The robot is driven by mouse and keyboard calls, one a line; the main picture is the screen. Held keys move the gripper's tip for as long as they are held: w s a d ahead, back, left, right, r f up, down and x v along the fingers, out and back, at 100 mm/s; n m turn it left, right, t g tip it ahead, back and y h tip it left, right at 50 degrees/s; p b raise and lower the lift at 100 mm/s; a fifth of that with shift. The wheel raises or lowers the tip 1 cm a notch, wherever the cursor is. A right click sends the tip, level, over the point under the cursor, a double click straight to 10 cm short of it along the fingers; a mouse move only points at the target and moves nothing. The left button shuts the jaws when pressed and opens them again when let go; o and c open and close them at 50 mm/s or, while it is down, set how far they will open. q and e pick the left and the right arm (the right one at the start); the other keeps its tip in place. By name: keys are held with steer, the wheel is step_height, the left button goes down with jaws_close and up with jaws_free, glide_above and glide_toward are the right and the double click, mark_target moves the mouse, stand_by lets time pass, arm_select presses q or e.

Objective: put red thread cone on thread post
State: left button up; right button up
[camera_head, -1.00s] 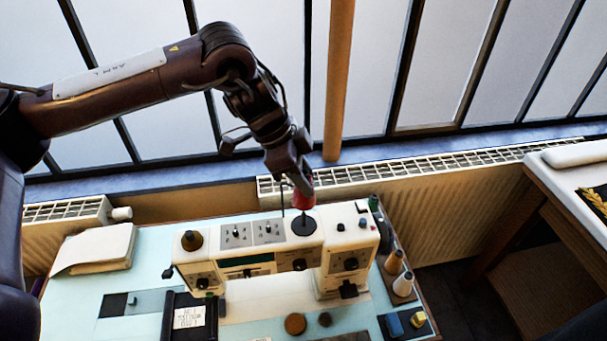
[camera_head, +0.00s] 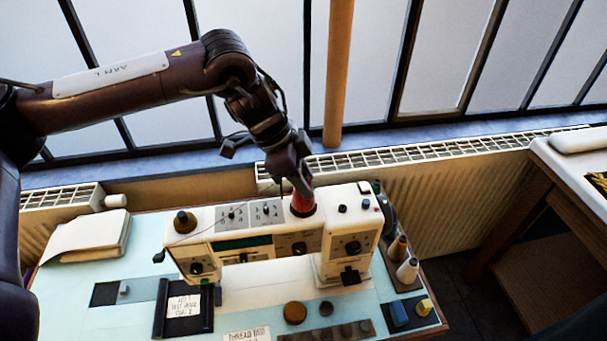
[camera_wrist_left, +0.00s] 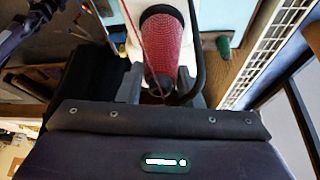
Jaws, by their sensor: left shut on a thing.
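The red thread cone (camera_head: 303,206) is upright at the top of the white sewing machine (camera_head: 285,222), low over the dark round disc where the post spot is. I cannot tell whether it touches the disc, and the post itself is hidden. My left gripper (camera_head: 300,188) comes down from above and is shut on the cone's narrow upper end. In the left wrist view the cone (camera_wrist_left: 164,45) points its narrow end toward me between the two fingers (camera_wrist_left: 157,88), with a red thread running along it.
A thin dark rod stands just left of the cone. An orange cone (camera_head: 397,247) and a white cone (camera_head: 408,270) stand at the machine's right. A book (camera_head: 88,236) lies at left. A wooden pole (camera_head: 338,75) and radiator (camera_head: 430,154) are behind.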

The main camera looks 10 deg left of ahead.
arm_select(q)
steer(key=shift+f, duration=0.1)
stand_by(0.8)
steer(key=o, duration=1.3)
steer(key=shift+c, duration=0.2)
steer(key=shift+a+r, duration=0.2)
steer(key=shift+r, duration=0.25)
steer(key=b+v, duration=0.1)
steer(key=v, duration=0.5)
steer(key=shift+a+r+b, duration=0.2)
steer(key=shift+r+b, duration=0.15)
steer(key=shift+s, duration=0.1)
